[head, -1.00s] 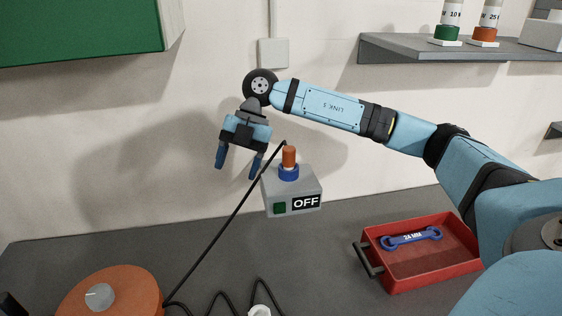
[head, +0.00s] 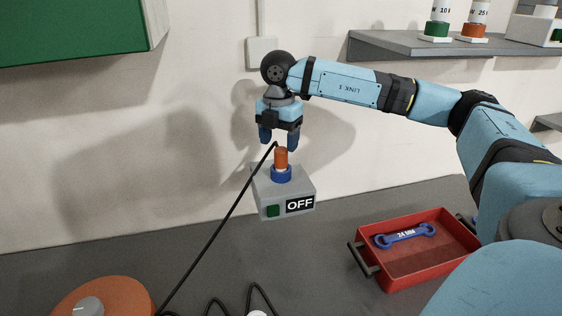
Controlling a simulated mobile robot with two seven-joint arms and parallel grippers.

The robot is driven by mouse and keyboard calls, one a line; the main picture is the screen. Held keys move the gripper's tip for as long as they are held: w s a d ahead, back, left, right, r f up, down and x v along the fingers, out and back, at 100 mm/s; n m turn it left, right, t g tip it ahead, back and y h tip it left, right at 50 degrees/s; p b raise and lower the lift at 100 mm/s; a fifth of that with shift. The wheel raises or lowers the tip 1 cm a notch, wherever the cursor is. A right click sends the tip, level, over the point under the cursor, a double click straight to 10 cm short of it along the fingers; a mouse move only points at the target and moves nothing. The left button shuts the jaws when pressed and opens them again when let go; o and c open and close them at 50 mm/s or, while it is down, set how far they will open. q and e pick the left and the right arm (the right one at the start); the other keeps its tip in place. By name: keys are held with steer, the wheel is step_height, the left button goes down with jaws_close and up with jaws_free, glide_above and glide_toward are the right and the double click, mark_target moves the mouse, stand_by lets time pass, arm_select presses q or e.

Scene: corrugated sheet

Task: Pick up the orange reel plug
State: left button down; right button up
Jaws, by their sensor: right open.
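The orange plug (head: 281,157) stands upright in a blue socket (head: 281,174) on top of a grey box marked OFF (head: 284,193). A black cable runs from the plug's top down to the left, toward an orange reel (head: 103,296) at the bottom left. My right gripper (head: 279,142) is open and points down directly above the plug, with its fingertips near the plug's top. I cannot tell whether the fingers straddle it. My left gripper is not in view.
A red tray (head: 437,261) with a blue spanner (head: 405,236) stands on the grey bench at the right. A grey shelf (head: 400,47) with bottles is at the upper right. A green cabinet (head: 75,30) hangs at the upper left. Loose cable lies at the front.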

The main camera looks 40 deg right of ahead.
mark_target(282, 149)
steer(key=f, duration=0.2)
steer(key=s+f+p, duration=0.1)
steer(key=f, duration=0.1)
steer(key=shift+w+f, duration=0.1)
steer(key=shift+f, duration=0.6)
steer(key=c, duration=1)
steer(key=shift+r, duration=0.1)
steer(key=shift+c, duration=0.2)
